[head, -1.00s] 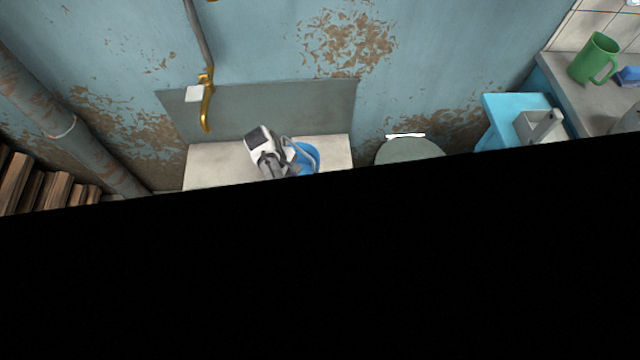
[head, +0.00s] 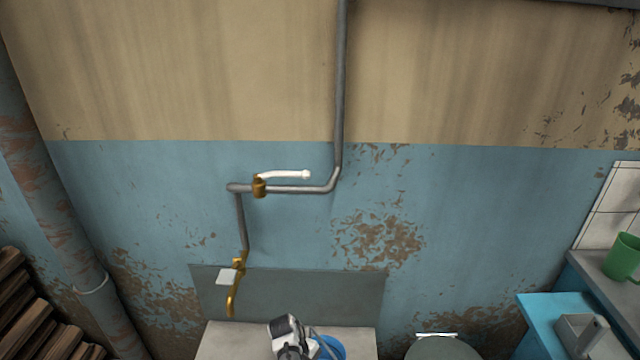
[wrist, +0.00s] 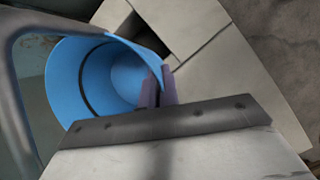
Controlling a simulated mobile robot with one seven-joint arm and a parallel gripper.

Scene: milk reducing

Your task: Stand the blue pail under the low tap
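The blue pail (head: 331,348) shows at the bottom edge of the head view, partly cut off, over the pale ledge (head: 222,340). Its open mouth and inner wall fill the left of the wrist view (wrist: 92,72). My gripper (wrist: 158,88) has one finger inside the pail and one outside, closed on its rim. In the head view my white-and-grey gripper body hides the pail's left side. The low tap (head: 233,295) is brass, with its spout pointing down over the ledge, left of the pail. Whether the pail touches the ledge is unclear.
A grey pipe (head: 341,90) runs to a higher valve with a white lever (head: 285,174). A round grey lid (head: 440,349) is to the right. A blue stand (head: 540,312) and green mug (head: 622,257) are farther right. Firewood (head: 30,310) lies at left.

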